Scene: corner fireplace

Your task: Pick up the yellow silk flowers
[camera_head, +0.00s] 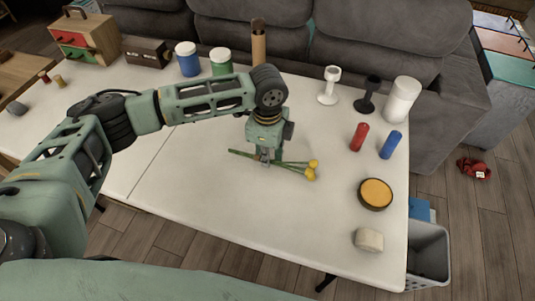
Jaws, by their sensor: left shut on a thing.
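The yellow silk flowers (312,171) have green stems and yellow heads. They lie across the middle of the white table (210,215), with the heads toward the right. My left gripper (266,160) reaches down over the stems and is shut on them. The stems stick out on both sides of it. The flowers look at or just above the table top; I cannot tell whether they touch it. My right gripper is not in view.
To the right are a red cylinder (359,137), a blue cylinder (390,145), a round yellow-topped dish (375,194) and a whitish block (369,240). Jars, goblets and a white roll (402,100) stand along the back, before the grey sofa (350,45). The front middle is clear.

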